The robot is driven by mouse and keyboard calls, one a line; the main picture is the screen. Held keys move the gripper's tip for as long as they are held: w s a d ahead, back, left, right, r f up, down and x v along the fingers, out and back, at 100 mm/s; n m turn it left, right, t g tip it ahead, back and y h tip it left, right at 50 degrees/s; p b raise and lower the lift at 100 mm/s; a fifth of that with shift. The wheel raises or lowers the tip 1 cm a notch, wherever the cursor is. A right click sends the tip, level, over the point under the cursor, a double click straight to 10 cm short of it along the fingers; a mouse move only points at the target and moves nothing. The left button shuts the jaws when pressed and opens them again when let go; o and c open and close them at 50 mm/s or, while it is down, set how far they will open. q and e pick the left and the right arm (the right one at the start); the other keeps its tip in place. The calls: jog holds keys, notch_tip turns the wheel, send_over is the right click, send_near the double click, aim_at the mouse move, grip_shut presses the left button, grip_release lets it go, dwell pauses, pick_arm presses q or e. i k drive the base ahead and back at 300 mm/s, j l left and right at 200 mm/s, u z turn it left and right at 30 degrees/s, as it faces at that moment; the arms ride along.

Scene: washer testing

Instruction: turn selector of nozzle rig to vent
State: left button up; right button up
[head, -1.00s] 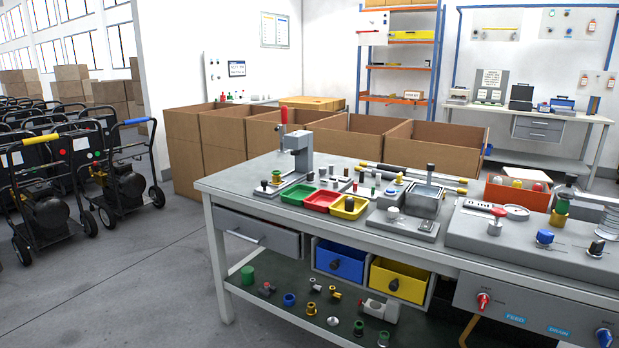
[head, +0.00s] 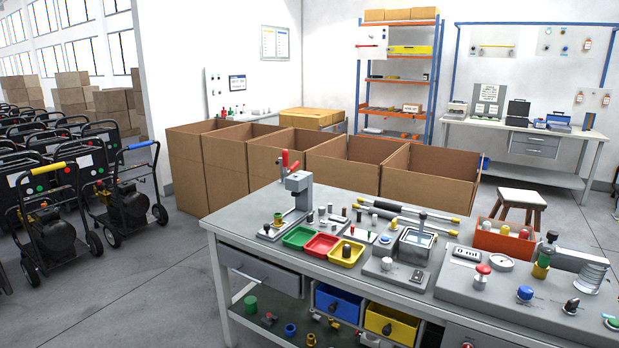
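A grey rig box (head: 478,305) stands at the right end of the workbench and looks like the nozzle rig. On it are a "0 ml" display (head: 466,254), a red-topped knob (head: 482,275), a round gauge (head: 501,263), a blue knob (head: 525,293), a dark pointed knob (head: 571,306) and a green button (head: 613,323). The dark knob may be the selector; I cannot read a vent mark or its setting. A green-and-brass nozzle piece (head: 541,262) stands upright near a ribbed grey cylinder (head: 591,275). Neither of my grippers is in view.
The workbench (head: 235,203) also holds a toggle clamp stand (head: 299,190), green, red and yellow trays (head: 346,254), a grey basin fixture (head: 415,246) and an orange bin (head: 503,240). Cardboard boxes (head: 430,178) line its far side. A stool (head: 522,200) stands behind.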

aim_at(571, 307)
jog(key=z, duration=1.5)
jog(key=i+j, duration=0.3)
jog(key=i+j+z, duration=0.1)
jog(key=i+j, duration=0.2)
jog(key=j, duration=0.2)
jog(key=i+j, duration=0.3)
jog(key=i+j+z, duration=0.1)
jog(key=i+j, duration=0.2)
jog(key=j, duration=0.2)
